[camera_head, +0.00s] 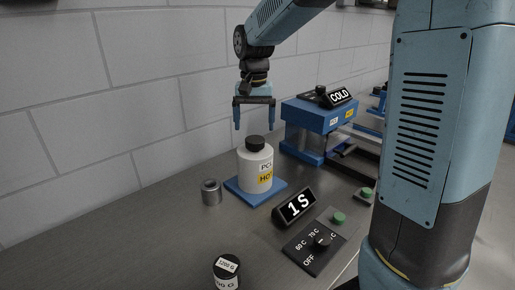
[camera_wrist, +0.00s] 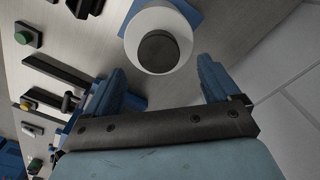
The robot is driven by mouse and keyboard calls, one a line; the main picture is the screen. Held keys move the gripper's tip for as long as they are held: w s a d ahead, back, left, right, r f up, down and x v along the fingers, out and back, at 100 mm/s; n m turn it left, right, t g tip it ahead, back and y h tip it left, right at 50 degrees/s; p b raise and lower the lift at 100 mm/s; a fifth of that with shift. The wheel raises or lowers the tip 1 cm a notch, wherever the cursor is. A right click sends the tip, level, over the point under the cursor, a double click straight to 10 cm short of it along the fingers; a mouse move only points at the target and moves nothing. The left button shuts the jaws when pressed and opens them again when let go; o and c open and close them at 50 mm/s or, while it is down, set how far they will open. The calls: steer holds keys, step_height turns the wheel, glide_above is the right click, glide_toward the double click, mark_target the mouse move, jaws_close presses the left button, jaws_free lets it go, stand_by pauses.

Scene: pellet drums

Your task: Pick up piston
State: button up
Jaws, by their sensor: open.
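No part is labelled piston. A dark round knob or cap (camera_head: 255,142) tops a white cylinder (camera_head: 250,172) with "PCL" and "HOT" labels, upright on a blue base plate (camera_head: 236,187); I cannot tell if this is the piston. My gripper (camera_head: 254,127) is above it, pointing down, open and empty. In the wrist view, the dark top (camera_wrist: 158,52) and white cylinder (camera_wrist: 133,36) lie ahead of the gap between my fingers (camera_wrist: 163,78). A small grey metal cylinder (camera_head: 211,196) stands on the table to the left of the plate.
A blue unit (camera_head: 305,117) with a "COLD" display stands at the back right. A "1 S" display (camera_head: 295,206) and a dial panel (camera_head: 312,248) are in front. Black-and-white weights (camera_head: 226,272) stand at the front edge. A block wall (camera_head: 110,95) runs along the left.

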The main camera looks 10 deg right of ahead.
mark_target(255, 138)
steer(key=shift+f, duration=3.15)
steer(key=c, duration=1.2)
steer(key=shift+r, duration=0.1)
